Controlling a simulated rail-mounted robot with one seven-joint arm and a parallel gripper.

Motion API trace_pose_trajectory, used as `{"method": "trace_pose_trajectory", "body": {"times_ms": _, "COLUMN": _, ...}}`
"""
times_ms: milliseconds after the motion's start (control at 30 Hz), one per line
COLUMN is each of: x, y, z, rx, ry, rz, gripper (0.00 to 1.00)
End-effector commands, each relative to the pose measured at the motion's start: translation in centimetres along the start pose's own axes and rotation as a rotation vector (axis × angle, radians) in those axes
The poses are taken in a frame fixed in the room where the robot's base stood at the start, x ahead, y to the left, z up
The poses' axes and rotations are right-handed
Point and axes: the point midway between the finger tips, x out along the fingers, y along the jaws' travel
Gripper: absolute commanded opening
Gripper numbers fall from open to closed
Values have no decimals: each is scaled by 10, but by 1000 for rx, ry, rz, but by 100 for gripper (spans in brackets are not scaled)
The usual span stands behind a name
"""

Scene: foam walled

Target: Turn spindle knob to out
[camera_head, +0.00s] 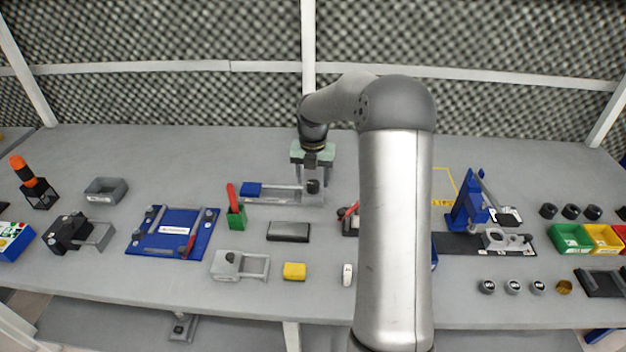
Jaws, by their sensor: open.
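A slide fixture (280,200) lies at the middle back of the bench, with a blue block (251,189) at its left end and pale rails running right. A round black knob (313,187) stands at its right end and looks like the spindle knob. My gripper (312,175) points down at the knob with its jaws open. In this view the fingertips overlap the knob's top edge. I cannot tell whether they are around the knob or just above or behind it. Any mark for "out" is too small to read.
A green holder with a red-handled tool (236,210) stands just left of the fixture. A dark box (289,231) lies in front. My arm hides the bench right of centre. A blue press (468,205) stands further right. The bench behind the fixture is clear.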

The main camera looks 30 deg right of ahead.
Motion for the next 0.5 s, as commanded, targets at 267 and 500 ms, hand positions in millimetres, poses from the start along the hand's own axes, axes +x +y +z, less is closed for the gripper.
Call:
{"method": "trace_pose_trajectory", "body": {"times_ms": 267, "x": 13, "y": 0, "z": 0, "rx": 0, "ry": 0, "rz": 0, "gripper": 56}}
{"method": "trace_pose_trajectory", "body": {"times_ms": 500, "x": 13, "y": 0, "z": 0, "rx": 1, "ry": -1, "rz": 0, "gripper": 40}}
